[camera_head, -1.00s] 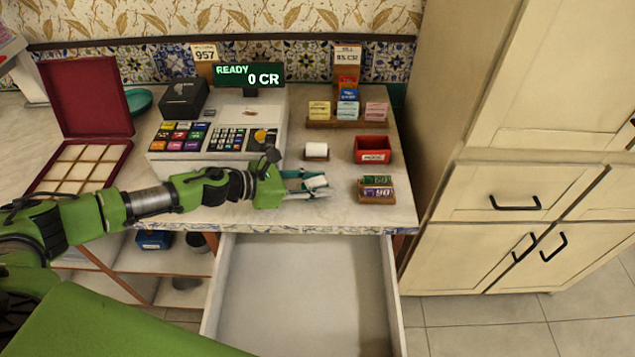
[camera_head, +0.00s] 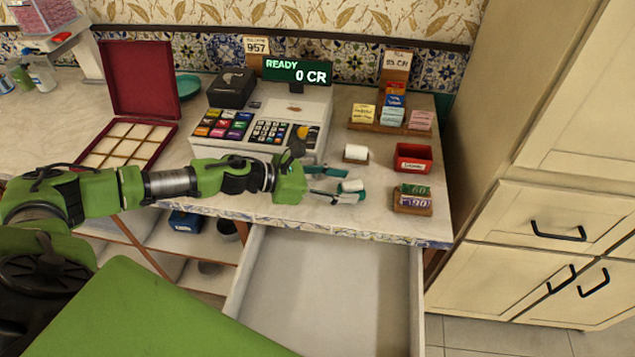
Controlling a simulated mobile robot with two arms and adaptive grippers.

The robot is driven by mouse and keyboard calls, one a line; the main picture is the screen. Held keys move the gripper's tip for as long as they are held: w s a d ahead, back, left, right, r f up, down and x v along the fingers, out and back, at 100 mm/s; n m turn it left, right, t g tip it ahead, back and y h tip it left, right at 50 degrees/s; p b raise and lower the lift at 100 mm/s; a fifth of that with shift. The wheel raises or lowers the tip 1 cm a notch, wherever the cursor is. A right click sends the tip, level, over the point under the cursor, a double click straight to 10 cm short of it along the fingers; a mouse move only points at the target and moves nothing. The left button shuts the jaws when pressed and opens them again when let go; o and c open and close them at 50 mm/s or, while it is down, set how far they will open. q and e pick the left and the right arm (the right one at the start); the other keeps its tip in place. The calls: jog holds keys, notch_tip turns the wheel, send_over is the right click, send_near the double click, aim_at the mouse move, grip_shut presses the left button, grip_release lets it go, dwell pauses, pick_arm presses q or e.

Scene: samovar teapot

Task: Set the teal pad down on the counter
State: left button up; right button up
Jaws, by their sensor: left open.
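My left gripper (camera_head: 338,182) is open just above or at the counter (camera_head: 270,212), in front of the cash register. A small teal piece, which looks like the teal pad (camera_head: 362,195), shows at the fingertips, beside or under a small white roll (camera_head: 352,186). The fingers partly hide it, and I cannot tell whether it touches one of them. Another teal patch shows along the upper finger. My right gripper is out of view.
The cash register (camera_head: 262,120) stands behind the gripper. To the right are a second white roll (camera_head: 356,153), a red tray (camera_head: 413,158) and a wooden holder with green and purple packs (camera_head: 412,205). An open drawer (camera_head: 325,290) juts out below the counter edge.

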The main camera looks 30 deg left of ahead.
pick_arm(q)
jog(key=b+v, duration=0.2)
jog(key=v, duration=0.5)
jog(key=shift+s+a+b, duration=0.15)
jog(key=shift+a+b, duration=0.1)
jog(key=shift+b, duration=0.05)
jog(key=shift+s+a+r, duration=0.25)
jog(key=shift+r, duration=0.1)
